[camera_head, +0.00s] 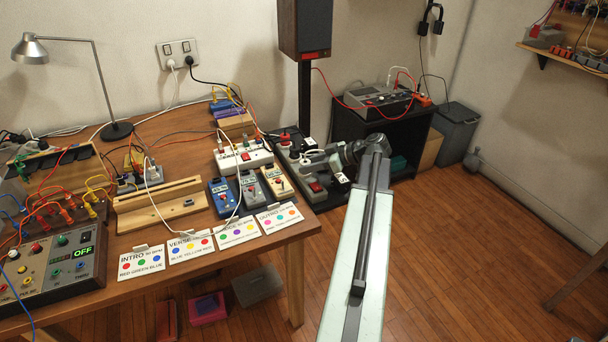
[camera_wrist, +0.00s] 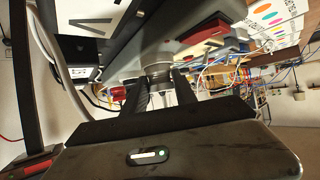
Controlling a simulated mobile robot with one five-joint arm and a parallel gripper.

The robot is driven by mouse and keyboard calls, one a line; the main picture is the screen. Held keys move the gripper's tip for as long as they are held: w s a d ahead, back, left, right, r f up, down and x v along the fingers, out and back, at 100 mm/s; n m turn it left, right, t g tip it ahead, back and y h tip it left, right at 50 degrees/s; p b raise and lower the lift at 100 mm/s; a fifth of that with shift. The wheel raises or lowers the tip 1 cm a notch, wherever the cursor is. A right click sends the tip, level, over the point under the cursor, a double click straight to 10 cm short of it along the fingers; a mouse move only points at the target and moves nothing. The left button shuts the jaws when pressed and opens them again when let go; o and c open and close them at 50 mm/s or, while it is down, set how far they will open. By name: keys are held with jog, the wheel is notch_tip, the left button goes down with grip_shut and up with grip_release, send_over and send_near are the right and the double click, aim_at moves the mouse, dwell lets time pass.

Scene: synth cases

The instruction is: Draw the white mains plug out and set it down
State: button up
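My gripper (camera_head: 312,160) reaches leftward over the dark power board (camera_head: 318,197) right of the table. A white plug-like piece (camera_head: 303,161) shows at its fingertips, largely hidden by the gripper. In the wrist view, the two black fingers (camera_wrist: 161,88) flank a pale, round, ridged piece (camera_wrist: 158,70), which looks like the plug. It stands against a grey surface. I cannot tell whether the fingers press on it or only stand beside it. Whether its pins are seated is hidden.
A wall socket (camera_head: 178,48) holds another white plug (camera_head: 171,63) and a black plug (camera_head: 189,61). Pedals (camera_head: 249,188) and cards (camera_head: 238,231) crowd the table's right side. A speaker stand (camera_head: 304,100) rises behind my gripper. Floor (camera_head: 455,250) at right is clear.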

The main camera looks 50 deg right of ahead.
grip_shut()
jog(key=shift+r, duration=0.15)
jog(key=shift+r+p, duration=1.8)
jog(key=shift+p, duration=0.1)
